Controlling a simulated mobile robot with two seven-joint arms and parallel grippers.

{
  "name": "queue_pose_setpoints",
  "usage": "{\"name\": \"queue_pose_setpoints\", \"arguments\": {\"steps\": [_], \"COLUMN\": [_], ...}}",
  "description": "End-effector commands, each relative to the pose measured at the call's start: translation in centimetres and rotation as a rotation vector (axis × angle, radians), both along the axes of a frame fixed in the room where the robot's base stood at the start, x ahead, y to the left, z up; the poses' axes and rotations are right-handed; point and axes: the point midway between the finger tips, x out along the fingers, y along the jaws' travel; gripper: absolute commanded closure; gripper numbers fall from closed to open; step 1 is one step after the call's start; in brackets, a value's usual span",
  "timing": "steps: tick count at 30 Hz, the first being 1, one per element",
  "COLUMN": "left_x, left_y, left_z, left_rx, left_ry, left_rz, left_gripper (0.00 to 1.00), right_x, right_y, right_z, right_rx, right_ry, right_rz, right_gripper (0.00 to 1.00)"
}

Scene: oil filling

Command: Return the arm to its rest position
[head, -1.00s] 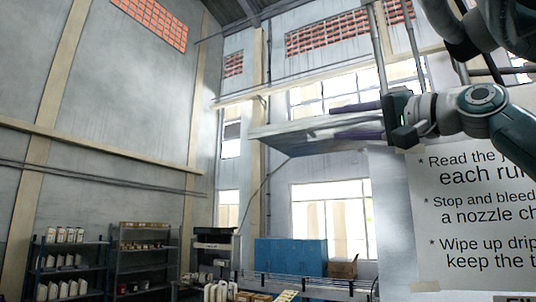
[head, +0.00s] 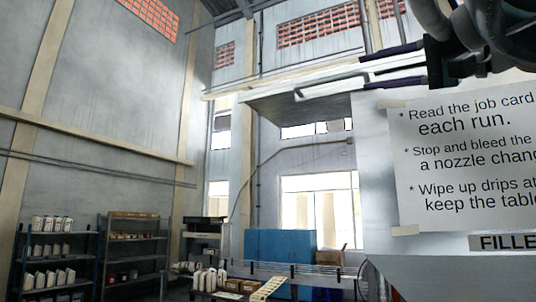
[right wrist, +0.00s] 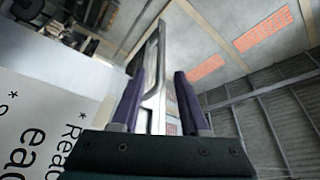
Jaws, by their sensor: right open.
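My right gripper (head: 364,73) shows at the upper right of the head view, with its two purple fingers apart and pointing left. The arm behind it is folded at the top right corner and partly cut off by the picture edge. In the right wrist view the two purple fingers (right wrist: 156,95) stand open. A pale grey bar (right wrist: 153,80) shows between them in that view; I cannot tell if it lies between the fingers or behind them. My left gripper is not in view.
A white instruction sign (head: 465,160) stands just below the right gripper. Farther off are shelves with white bottles (head: 50,250), a grey shelf (head: 133,255), a blue cabinet (head: 280,243) and a conveyor (head: 300,271). The space left of the gripper looks open.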

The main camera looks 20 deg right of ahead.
Motion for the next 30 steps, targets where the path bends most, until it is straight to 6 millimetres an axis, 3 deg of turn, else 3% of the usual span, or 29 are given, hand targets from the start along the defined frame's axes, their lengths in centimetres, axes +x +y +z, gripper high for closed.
{"name": "queue_pose_setpoints", "arguments": {"steps": [7, 11, 14, 16, 20, 23, 24, 26, 27, 30], "left_x": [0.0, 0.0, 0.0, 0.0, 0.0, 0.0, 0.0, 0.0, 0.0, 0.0], "left_y": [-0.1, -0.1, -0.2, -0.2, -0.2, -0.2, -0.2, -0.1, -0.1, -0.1], "left_z": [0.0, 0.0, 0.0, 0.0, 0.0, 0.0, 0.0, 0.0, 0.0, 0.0], "left_rx": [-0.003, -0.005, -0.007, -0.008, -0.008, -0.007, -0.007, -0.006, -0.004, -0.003], "left_ry": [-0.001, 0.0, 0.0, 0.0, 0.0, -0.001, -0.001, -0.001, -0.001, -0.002], "left_rz": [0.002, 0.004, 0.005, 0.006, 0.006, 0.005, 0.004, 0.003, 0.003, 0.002], "left_gripper": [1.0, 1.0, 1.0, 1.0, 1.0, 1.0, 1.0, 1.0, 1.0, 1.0], "right_x": [0.2, 1.9, 3.9, 4.9, 4.7, 2.6, 1.4, -1.0, -2.9, -8.1], "right_y": [0.2, 1.5, 3.5, 5.3, 8.4, 10.7, 11.6, 12.8, 13.6, 15.1], "right_z": [-0.4, -4.0, -10.1, -15.7, -26.3, -34.2, -37.2, -41.5, -44.2, -49.7], "right_rx": [-0.006, -0.077, -0.199, -0.309, -0.523, -0.681, -0.744, -0.835, -0.894, -1.024], "right_ry": [0.008, 0.072, 0.17, 0.254, 0.399, 0.501, 0.541, 0.599, 0.638, 0.727], "right_rz": [0.0, -0.006, -0.013, -0.01, 0.017, 0.059, 0.08, 0.114, 0.14, 0.203], "right_gripper": [0.55, 0.55, 0.55, 0.55, 0.55, 0.55, 0.55, 0.55, 0.55, 0.55]}}
